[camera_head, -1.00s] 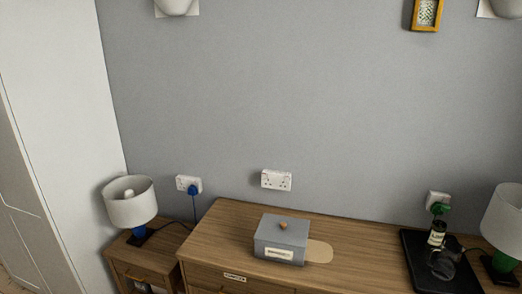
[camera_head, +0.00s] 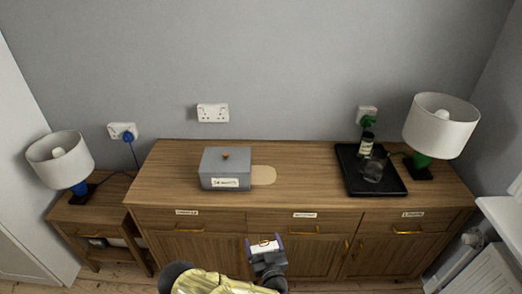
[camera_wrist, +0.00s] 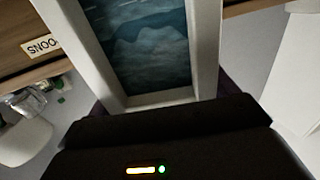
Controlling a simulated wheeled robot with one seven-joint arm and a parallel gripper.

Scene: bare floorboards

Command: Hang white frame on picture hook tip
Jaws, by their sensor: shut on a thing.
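A white frame (camera_wrist: 203,50) around a dark blue picture fills the upper middle of the wrist view, its far end cut off by the picture's top edge. My gripper (camera_head: 265,243) is in front of the sideboard's middle in the head view, its two purplish fingers on either side of a small pale piece. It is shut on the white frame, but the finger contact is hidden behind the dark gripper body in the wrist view. No picture hook shows in either current view.
The wooden sideboard (camera_head: 300,160) stands against the bare grey wall (camera_head: 270,60). On it are a grey lidded box (camera_head: 226,168), a black tray (camera_head: 385,180) with a bottle (camera_head: 366,145), and a white lamp (camera_head: 440,125). Another lamp (camera_head: 60,160) stands left. A radiator (camera_head: 475,265) is at right.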

